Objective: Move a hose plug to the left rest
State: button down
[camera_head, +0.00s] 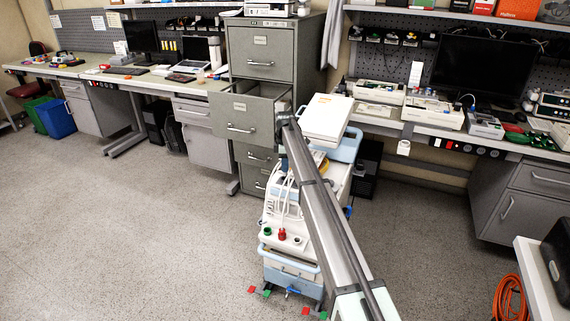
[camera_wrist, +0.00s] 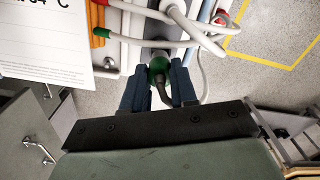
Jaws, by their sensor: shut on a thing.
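In the wrist view, my gripper (camera_wrist: 159,88) has its two blue fingers closed on a green hose plug (camera_wrist: 158,64). A dark grey hose end runs from the plug between the fingers. White and grey hoses (camera_wrist: 185,22) cross just beyond it. In the head view, my arm covers part of the cart (camera_head: 290,265), and I cannot make out the fingers or the held plug. I cannot tell which part is the left rest.
On the cart's front shelf are a green ring (camera_head: 266,231) and a red fitting (camera_head: 282,234). A filing cabinet (camera_head: 262,60) with an open drawer (camera_head: 245,115) stands close behind. The floor to the left (camera_head: 140,220) is clear. A printed white sheet (camera_wrist: 45,38) shows at upper left.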

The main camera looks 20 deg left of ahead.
jog(key=shift+f, duration=1.6)
jog(key=c, duration=0.8)
grip_release()
notch_tip(320, 180, up, 14)
jog(key=shift+f, duration=0.1)
